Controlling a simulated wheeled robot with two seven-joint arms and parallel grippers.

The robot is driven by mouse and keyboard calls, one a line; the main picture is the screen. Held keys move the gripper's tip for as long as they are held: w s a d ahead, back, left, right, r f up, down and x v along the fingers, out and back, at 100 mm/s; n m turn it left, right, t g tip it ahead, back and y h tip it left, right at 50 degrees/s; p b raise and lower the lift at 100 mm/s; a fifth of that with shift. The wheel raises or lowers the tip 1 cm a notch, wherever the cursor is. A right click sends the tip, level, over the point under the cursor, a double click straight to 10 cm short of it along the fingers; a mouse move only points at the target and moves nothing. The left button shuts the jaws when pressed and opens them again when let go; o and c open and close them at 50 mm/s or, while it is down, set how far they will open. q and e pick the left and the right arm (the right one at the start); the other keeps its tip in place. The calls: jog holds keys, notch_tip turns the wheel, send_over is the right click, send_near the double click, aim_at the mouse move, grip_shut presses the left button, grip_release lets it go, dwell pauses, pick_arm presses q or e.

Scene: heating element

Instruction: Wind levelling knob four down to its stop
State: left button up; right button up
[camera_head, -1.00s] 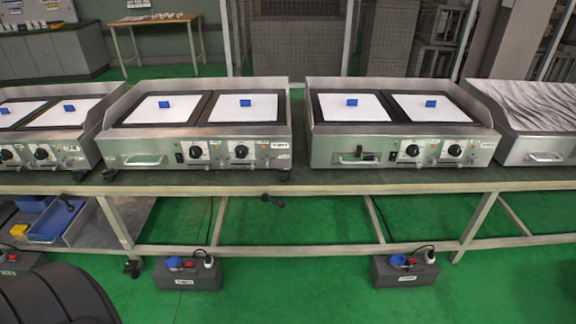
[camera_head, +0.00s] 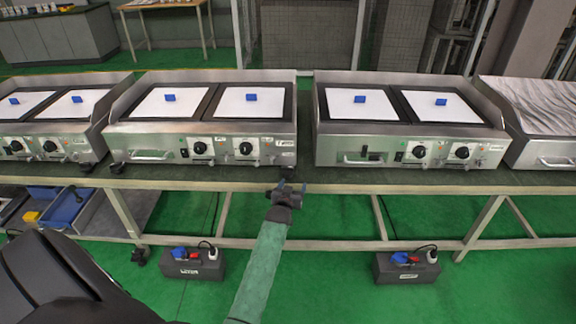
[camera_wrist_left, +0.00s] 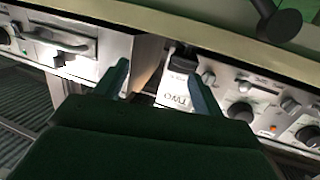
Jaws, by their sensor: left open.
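My left gripper (camera_head: 288,187) is open and empty at the front edge of the bench, below the right front corner of the middle griddle (camera_head: 225,165). In the left wrist view its two fingers (camera_wrist_left: 160,84) stand apart, pointing up the picture, which shows the griddles upside down. A black levelling foot or knob (camera_wrist_left: 182,60) shows just beyond and between the fingertips, under the griddle corner; I see no contact. In the head view the gripper covers that spot. A similar black knob (camera_head: 117,168) is under the left front corner. I cannot read a number on any knob.
Another griddle (camera_head: 410,150) stands to the right with a gap between. Control boxes (camera_head: 190,266) sit on the green floor below. A blue bin (camera_head: 70,207) is on the lower left shelf.

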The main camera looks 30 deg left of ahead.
aim_at(287, 169)
pick_arm(q)
jog(key=shift+n+t+y, duration=0.4)
jog(key=shift+t+y, duration=0.1)
jog(key=shift+y, duration=0.4)
jog(key=shift+w+a+r+p, duration=0.2)
jog(key=shift+w+a+p, duration=0.1)
jog(key=shift+w+a, duration=1.55)
jog(key=shift+w+a+r+p, duration=0.2)
jog(key=shift+w+a+p, duration=0.05)
jog(key=shift+w+a, duration=1.5)
pick_arm(e)
jog(key=shift+g+h, duration=0.4)
jog(key=shift+g, duration=0.2)
jog(key=shift+s+d+r, duration=0.55)
jog(key=shift+d+r, duration=0.05)
jog(key=shift+r, duration=0.25)
jog(key=shift+s+d+r, duration=0.55)
jog(key=shift+r, duration=0.25)
pick_arm(q)
jog(key=shift+c, duration=0.4)
jog(key=c, duration=0.9)
jog(key=shift+w+d, duration=0.1)
